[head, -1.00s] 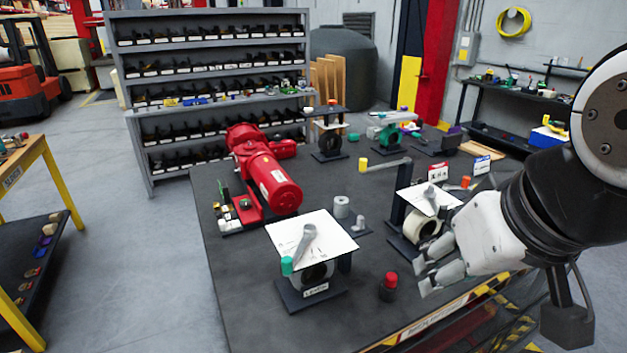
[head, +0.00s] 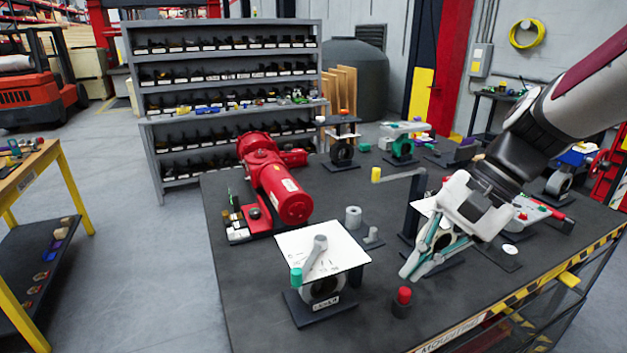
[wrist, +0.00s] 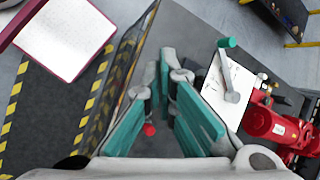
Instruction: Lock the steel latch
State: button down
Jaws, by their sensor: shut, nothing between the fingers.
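No part is plainly marked as the steel latch, so I cannot tell for certain which one it is. A grey metal lever with a teal knob (head: 317,252) lies over a white plate (head: 345,246) on the front valve stand; it also shows in the wrist view (wrist: 232,85). Another grey lever with a yellow knob (head: 398,175) sits on a dark post farther back. My gripper (head: 412,272) is shut and empty, right of the front stand, its fingers pointing down and left. It hides part of the valve behind it. Its teal-padded fingers fill the middle of the wrist view (wrist: 164,75).
A red-capped dark cylinder (head: 402,300) stands on the table just below my gripper. A red motor (head: 275,180) lies at the left on the dark table (head: 245,290). Several valve stands are at the back. Bare tabletop lies in front of the motor.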

jog(key=w+d+f+m+t+y+b, duration=0.1)
jog(key=w+d+f+m+t+y, duration=0.3)
jog(key=w+d+f+m+y, duration=0.1)
jog(key=w+d+f+m+t+y+b, duration=0.1)
jog(key=w+d+f+m+t+y, duration=0.3)
jog(key=w+d+f+m, duration=0.4)
jog(key=w+d+m+y, duration=0.1)
jog(key=w+d, duration=0.3)
jog(key=shift+d+f, duration=0.15)
jog(key=p, duration=0.4)
send_near(371, 235)
jog(key=w+a, duration=0.3)
jog(key=a, duration=0.1)
jog(key=shift+w+a, duration=0.3)
jog(key=shift+w, duration=0.05)
